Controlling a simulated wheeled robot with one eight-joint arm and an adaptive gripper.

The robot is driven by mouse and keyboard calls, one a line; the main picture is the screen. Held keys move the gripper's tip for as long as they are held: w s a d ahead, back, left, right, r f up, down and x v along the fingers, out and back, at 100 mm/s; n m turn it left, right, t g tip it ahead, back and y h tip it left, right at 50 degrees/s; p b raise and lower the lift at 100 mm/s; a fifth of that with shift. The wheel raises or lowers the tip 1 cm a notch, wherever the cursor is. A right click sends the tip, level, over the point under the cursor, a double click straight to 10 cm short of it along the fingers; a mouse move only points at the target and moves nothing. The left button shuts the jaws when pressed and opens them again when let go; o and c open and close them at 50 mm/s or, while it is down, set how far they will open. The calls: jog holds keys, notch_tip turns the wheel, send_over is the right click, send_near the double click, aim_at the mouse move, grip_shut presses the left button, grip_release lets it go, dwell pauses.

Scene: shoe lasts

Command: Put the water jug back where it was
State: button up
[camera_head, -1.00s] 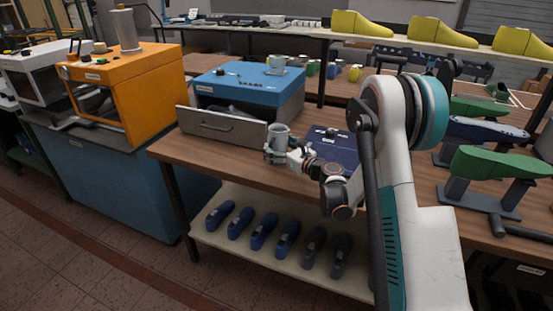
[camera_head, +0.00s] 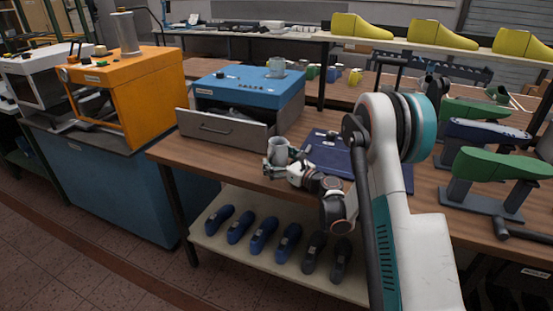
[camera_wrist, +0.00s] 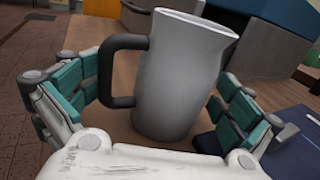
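The water jug (camera_wrist: 180,80) is grey with a dark handle. In the wrist view it stands upright on the brown table top, handle to the left. In the head view the jug (camera_head: 277,149) is in front of the grey drawer, near the table's front edge. My gripper (camera_head: 286,160) is around it. In the wrist view my gripper (camera_wrist: 160,82) has its teal-padded fingers spread on both sides of the jug. The left finger is clear of the jug's body, beside the handle; the right finger is close to the jug, and contact there is unclear.
A blue machine (camera_head: 248,84) with an open drawer (camera_head: 222,128) is behind the jug; another grey vessel (camera_head: 276,67) stands on it. A dark blue mat (camera_head: 335,152) lies right of my gripper. Green and blue shoe lasts (camera_head: 500,164) stand further right. An orange machine (camera_head: 150,95) is left.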

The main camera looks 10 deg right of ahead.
jog(key=shift+r, duration=0.15)
jog(key=p+v, duration=0.1)
jog(key=v, duration=0.9)
jog(key=shift+s+d+p, duration=0.15)
jog(key=shift+s+p, duration=0.05)
jog(key=shift+p, duration=0.15)
jog(key=shift+s+d+b, duration=0.25)
jog(key=shift+s+b, duration=0.25)
jog(key=shift+b, duration=0.05)
jog(key=shift+s+d, duration=0.1)
jog(key=shift+s, duration=0.1)
jog(key=shift+c, duration=0.2)
